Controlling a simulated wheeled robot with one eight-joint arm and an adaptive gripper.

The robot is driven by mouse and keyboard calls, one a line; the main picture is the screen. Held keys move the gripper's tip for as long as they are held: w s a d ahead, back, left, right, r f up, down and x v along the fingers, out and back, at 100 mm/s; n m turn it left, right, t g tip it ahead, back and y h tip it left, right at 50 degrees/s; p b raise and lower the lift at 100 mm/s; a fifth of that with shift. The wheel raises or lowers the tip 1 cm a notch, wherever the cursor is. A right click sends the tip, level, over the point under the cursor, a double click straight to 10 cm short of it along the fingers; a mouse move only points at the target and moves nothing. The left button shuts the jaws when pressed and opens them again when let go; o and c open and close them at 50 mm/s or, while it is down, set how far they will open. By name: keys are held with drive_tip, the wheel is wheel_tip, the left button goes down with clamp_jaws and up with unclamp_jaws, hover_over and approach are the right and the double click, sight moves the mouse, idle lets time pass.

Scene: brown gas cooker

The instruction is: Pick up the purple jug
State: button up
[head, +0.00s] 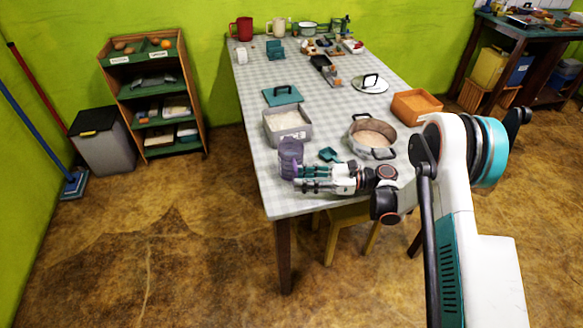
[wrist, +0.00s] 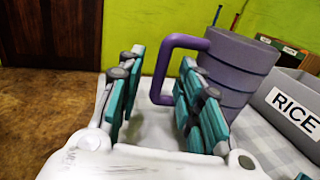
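The purple jug (head: 290,153) stands upright near the front left edge of the table in the head view. In the wrist view the jug (wrist: 238,70) is beyond and to the right of my gripper's right finger, with its handle (wrist: 182,41) towards the left. My gripper (wrist: 162,58) is open. The handle reaches into the gap between the fingers; part of it is hidden behind the right finger. I cannot tell whether that finger touches the jug. In the head view my gripper (head: 300,179) lies low over the tabletop, close to the jug.
A grey box (head: 288,137) labelled RICE in the wrist view (wrist: 292,102) stands close to the jug. A pot (head: 372,146), an orange box (head: 416,117) and a glass lid (head: 370,86) are farther right on the checked table (head: 330,105). A small teal item (head: 329,154) lies near my gripper.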

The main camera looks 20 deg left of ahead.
drive_tip(key=x, duration=0.2)
drive_tip(key=shift+a+b, duration=0.3)
clamp_jaws()
drive_tip(key=shift+r, duration=0.15)
wheel_tip(320, 180, up, 20)
drive_tip(key=p, duration=0.7)
drive_tip(key=shift+f, duration=0.2)
idle(0.5)
